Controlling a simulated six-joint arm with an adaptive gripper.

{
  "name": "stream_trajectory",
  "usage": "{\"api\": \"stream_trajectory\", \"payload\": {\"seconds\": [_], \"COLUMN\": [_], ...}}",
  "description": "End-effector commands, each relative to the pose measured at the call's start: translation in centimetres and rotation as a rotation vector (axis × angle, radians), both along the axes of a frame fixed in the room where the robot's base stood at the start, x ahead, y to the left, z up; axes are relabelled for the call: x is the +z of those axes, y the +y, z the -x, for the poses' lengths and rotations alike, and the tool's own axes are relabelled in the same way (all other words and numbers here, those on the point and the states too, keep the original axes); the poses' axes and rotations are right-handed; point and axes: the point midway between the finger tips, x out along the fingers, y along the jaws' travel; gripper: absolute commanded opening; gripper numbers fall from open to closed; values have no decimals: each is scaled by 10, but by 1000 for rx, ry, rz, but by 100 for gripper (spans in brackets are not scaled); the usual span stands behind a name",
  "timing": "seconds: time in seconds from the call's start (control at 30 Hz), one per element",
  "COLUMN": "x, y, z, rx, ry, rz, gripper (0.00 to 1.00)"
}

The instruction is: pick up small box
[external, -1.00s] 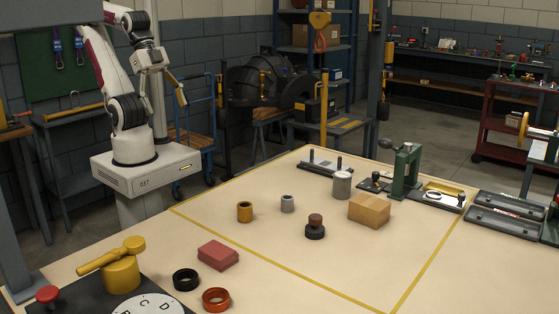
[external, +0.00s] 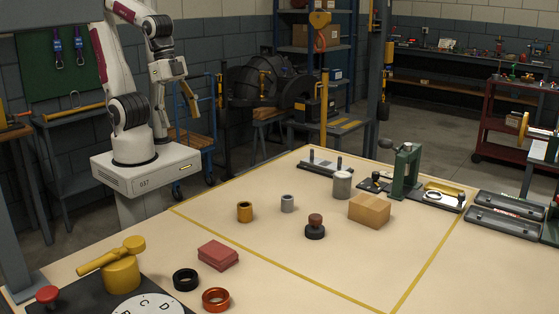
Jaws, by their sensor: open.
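A tan cardboard box (external: 369,210) sits on the right part of the table, inside the yellow outline. A smaller red block (external: 218,254) lies at the front left, outside the outline; a seam shows along its side. I cannot tell for sure which one is the small box. My gripper (external: 161,128) hangs down beside my arm at the upper left, open and empty, far from both boxes. Its fingers are small and hard to make out.
An orange-brown cylinder (external: 245,212), a grey cylinder (external: 287,204), a dark knobbed piece (external: 315,228) and a silver can (external: 342,184) stand on the table. Black (external: 186,279) and orange (external: 216,299) rings lie in front. A green press (external: 406,172) stands behind the cardboard box.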

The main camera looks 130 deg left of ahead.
Motion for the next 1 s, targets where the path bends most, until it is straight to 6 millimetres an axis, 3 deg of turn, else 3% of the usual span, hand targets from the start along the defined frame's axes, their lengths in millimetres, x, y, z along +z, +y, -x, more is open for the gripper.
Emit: {"api": "stream_trajectory", "payload": {"seconds": [0.57,1.0], "x": [-23,-55], "y": [33,67], "z": [-85,-160], "rx": [63,88], "ry": [90,109], "rz": [15,19], "gripper": [76,76]}}
